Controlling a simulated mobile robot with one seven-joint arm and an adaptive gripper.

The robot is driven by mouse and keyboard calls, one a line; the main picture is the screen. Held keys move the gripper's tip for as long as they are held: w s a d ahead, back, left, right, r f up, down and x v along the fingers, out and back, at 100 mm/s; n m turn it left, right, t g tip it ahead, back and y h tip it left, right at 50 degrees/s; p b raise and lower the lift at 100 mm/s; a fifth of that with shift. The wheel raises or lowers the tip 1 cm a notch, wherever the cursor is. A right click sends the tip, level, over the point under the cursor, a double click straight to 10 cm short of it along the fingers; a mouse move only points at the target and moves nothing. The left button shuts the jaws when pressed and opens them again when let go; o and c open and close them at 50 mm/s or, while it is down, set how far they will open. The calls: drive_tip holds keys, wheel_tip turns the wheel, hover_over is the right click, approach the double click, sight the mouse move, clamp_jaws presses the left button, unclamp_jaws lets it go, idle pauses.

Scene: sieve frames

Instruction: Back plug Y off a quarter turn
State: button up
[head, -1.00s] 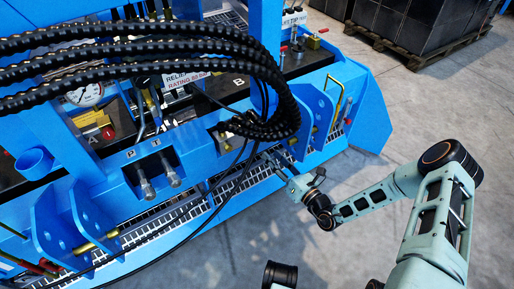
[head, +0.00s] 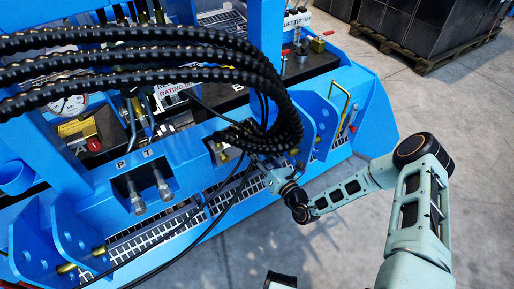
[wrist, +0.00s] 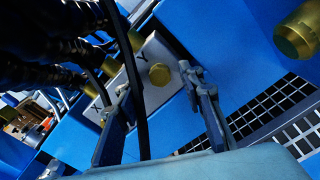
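Plug Y (wrist: 160,75) is a round brass plug on a grey metal plate (wrist: 152,52) marked with the letter Y. In the wrist view it lies between and beyond the two fingers of my gripper (wrist: 157,84). The fingers are spread open, with a visible gap from the plug on each side; whether the tips reach its depth I cannot tell. In the head view my gripper (head: 268,172) is at the blue machine's front, just below the hose bundle. The plug cannot be made out there.
A thin black hose (wrist: 134,85) runs between my fingers, left of the plug. Thick black ribbed hoses (head: 278,105) hang close above my gripper. A large brass cylinder (wrist: 298,36) is at upper right. A grating (head: 165,222) lies below; open floor (head: 340,240) is at right.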

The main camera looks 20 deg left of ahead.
clamp_jaws()
idle(0.3)
drive_tip(key=n+p, duration=0.2)
drive_tip(key=p, duration=0.1)
drive_tip(key=shift+r+n, duration=0.25)
drive_tip(key=shift+n, duration=0.05)
drive_tip(key=n+p, duration=0.4)
drive_tip(key=n, duration=0.1)
drive_tip(key=shift+a, duration=0.1)
drive_tip(key=n+p, duration=0.4)
drive_tip(key=n, duration=0.1)
drive_tip(key=shift+f+n, duration=0.1)
drive_tip(key=shift+n, duration=0.3)
drive_tip(key=shift+f+n+p, duration=0.1)
drive_tip(key=shift+n+p, duration=0.95)
drive_tip(key=shift+n, duration=1.05)
